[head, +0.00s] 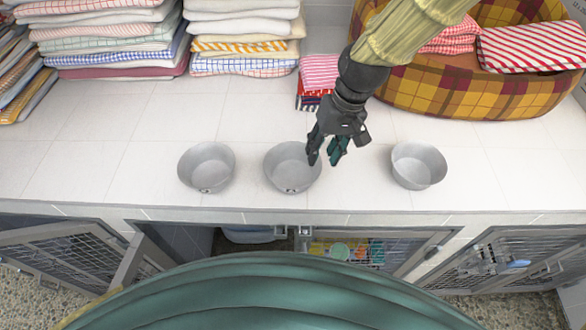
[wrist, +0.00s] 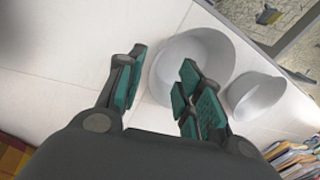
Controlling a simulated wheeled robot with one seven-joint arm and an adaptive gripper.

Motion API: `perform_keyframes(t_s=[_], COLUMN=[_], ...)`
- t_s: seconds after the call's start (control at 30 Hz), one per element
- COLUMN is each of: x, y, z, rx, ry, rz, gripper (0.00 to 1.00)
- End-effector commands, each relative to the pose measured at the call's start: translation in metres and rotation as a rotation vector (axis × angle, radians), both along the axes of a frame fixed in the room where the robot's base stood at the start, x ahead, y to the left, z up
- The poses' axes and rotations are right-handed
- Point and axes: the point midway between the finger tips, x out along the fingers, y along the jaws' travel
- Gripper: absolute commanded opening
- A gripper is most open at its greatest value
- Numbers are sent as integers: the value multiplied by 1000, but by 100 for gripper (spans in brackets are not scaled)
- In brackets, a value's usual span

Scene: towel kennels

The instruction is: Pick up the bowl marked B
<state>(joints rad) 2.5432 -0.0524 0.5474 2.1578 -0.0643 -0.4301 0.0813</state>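Three grey metal bowls stand in a row on the white tiled counter: a left bowl (head: 195,170), a middle bowl (head: 283,172) and a right bowl (head: 418,172). Small dark marks show on the fronts of the left and middle bowls, but I cannot read which is B. My gripper (head: 326,158) is open and empty at the right rim of the middle bowl. In the wrist view my gripper (wrist: 160,88) has one finger over the near bowl (wrist: 205,48) and the other outside its rim. I cannot tell whether it touches. Another bowl (wrist: 252,95) lies beyond.
Folded towel stacks (head: 110,40) (head: 243,35) stand at the back left. A plaid basket (head: 480,95) with red striped cloths is at the back right, and small folded cloths (head: 319,72) lie beside it. Open mesh kennel doors (head: 75,255) are below the counter's front edge.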

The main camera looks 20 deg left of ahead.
Motion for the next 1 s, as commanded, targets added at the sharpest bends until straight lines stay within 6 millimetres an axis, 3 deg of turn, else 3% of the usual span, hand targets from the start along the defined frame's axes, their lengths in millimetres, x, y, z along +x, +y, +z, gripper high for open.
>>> perform_keyframes(t_s=[0.5,0.83,0.87,1.0], x=[5,5,5,5], y=[9,10,10,10], z=[-42,-47,-47,-46], rx=[-1,-1,-1,-1], ry=[2,1,1,1], rz=[-2,-2,-3,-2], gripper=[36,36,34,8])
